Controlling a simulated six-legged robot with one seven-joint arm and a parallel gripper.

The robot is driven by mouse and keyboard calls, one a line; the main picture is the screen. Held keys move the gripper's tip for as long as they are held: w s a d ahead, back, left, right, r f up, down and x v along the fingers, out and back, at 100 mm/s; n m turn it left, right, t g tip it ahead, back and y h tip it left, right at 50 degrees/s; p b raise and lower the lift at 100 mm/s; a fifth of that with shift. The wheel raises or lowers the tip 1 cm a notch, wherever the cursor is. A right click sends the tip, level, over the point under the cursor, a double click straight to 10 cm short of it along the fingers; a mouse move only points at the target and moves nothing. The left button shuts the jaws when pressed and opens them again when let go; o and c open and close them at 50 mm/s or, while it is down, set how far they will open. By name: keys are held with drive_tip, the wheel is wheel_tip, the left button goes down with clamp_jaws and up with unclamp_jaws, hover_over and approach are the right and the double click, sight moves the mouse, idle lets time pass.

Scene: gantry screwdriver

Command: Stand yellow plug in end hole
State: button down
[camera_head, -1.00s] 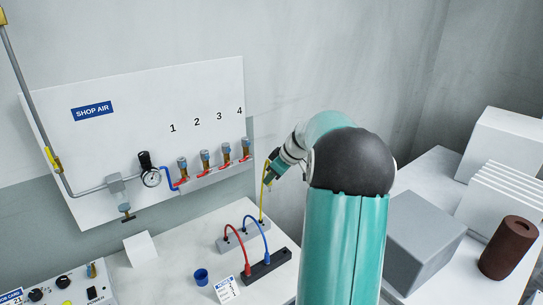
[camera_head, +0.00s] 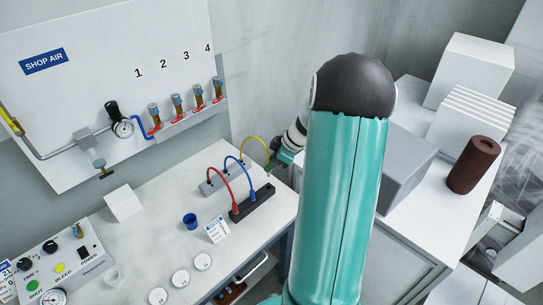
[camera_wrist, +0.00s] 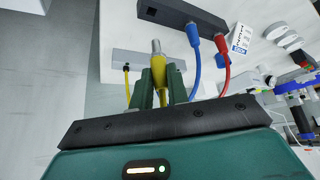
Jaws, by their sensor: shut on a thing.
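My gripper (camera_wrist: 160,95) is shut on the yellow plug (camera_wrist: 158,70), its grey metal tip sticking out beyond the fingers. The yellow cable (camera_head: 254,138) arcs from the grey block (camera_head: 210,188) to the plug. The blue plug (camera_wrist: 193,38) and red plug (camera_wrist: 221,45) stand in the block.
A white card (camera_head: 217,230) and a blue cup (camera_head: 190,220) are left of the black block on the white bench (camera_head: 150,245). A panel with valves (camera_head: 185,110) stands behind. A side table with a grey box (camera_head: 405,165) and a brown cylinder (camera_head: 473,165) is at right.

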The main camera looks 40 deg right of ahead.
drive_tip(key=shift+w+a+f, duration=0.1)
drive_tip(key=shift+f, duration=2.35)
drive_tip(key=shift+f, duration=1.05)
drive_tip(key=shift+f, duration=0.3)
drive_tip(key=shift+f, duration=0.25)
drive_tip(key=c, duration=1.3)
unclamp_jaws()
drive_tip(key=shift+r, duration=0.1)
drive_tip(key=v, duration=1.3)
drive_tip(key=shift+s+d+r, duration=0.2)
drive_tip(key=shift+r, duration=0.1)
